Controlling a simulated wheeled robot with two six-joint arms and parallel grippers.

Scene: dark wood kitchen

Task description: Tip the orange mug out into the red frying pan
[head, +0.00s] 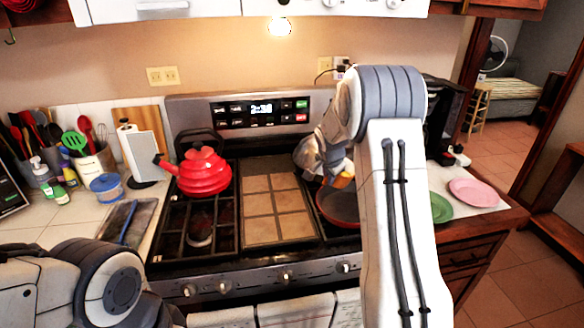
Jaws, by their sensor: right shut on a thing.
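The red frying pan (334,210) sits on the right part of the stove, partly hidden behind my right arm. The orange mug (343,180) shows as a small orange patch just above the pan, beside my right gripper (331,174). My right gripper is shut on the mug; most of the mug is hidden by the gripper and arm. I cannot tell the mug's tilt or see its contents. My left arm shows at the lower left, but its gripper is out of view.
A red kettle (204,174) stands on the left burner. A tiled plate (276,208) covers the stove's middle. Green (441,208) and pink (474,192) plates lie on the right counter. Utensils, bottles and a blue-lidded container (106,187) crowd the left counter.

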